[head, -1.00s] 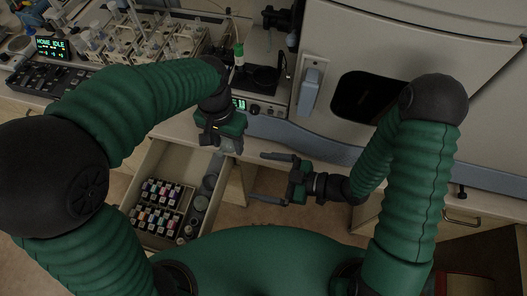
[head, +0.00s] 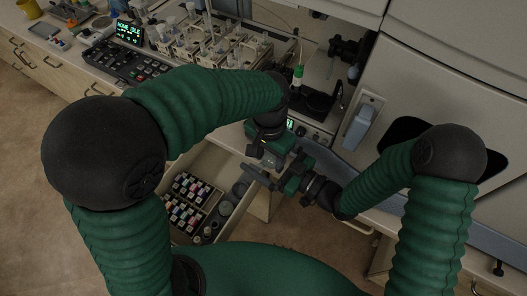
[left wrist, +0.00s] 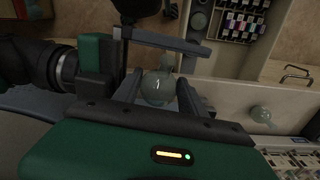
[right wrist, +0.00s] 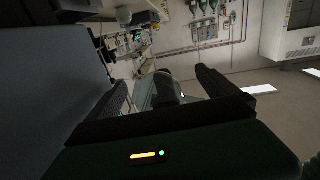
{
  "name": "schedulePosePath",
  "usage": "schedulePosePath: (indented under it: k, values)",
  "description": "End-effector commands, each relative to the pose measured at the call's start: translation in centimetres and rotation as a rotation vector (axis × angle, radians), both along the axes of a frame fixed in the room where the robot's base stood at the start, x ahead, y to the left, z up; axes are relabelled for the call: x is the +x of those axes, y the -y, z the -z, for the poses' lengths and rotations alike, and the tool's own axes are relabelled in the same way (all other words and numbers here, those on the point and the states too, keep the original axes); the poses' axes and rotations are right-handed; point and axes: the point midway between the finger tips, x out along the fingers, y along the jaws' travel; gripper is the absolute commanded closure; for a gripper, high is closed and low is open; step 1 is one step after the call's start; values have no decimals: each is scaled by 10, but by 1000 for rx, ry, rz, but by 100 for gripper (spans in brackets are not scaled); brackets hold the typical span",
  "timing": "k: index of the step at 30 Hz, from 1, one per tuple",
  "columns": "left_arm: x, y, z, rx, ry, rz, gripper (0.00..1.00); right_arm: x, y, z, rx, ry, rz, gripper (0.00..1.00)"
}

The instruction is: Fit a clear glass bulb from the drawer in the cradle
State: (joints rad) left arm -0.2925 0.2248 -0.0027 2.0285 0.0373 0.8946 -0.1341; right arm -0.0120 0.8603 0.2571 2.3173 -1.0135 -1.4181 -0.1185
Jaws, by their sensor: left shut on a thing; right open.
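My left gripper (head: 266,153) is shut on a clear glass bulb (left wrist: 158,88), which shows round between its fingers in the left wrist view. My right gripper (head: 272,172) is open and close beside the left one; one long finger crosses just beyond the bulb in the left wrist view. In the right wrist view a grey-green shape (right wrist: 165,90) lies between the open fingers; I cannot tell whether it is glass. The drawer (head: 179,157) is open below the grippers. A second glassy bulb (left wrist: 262,115) shows on a pale surface. I cannot make out the cradle.
Small coloured-top vials (head: 188,200) fill a rack in the drawer. On the bench behind stand a black stage (head: 313,102), a green-capped tube (head: 298,75), glassware racks (head: 215,45) and a display (head: 130,32). A large pale cabinet (head: 450,90) stands at the right.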

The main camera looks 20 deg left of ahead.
Motion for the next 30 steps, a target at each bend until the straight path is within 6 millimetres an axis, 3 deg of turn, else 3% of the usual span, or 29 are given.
schedulePosePath:
  k: [7, 24, 29, 30]
  values:
    - [0, -1, 0, -1, 0, -1, 92, 1, -3, 0, -2, -1, 0, 2]
    - [0, -1, 0, -1, 0, -1, 91, 1, -2, 0, -1, 0, 1, 76]
    - [0, -2, 0, -1, 1, -1, 92, 0, -2, 0, 0, 0, -1, 78]
    - [0, -2, 0, -1, 1, -1, 47, 0, -3, -1, 1, 0, -1, 84]
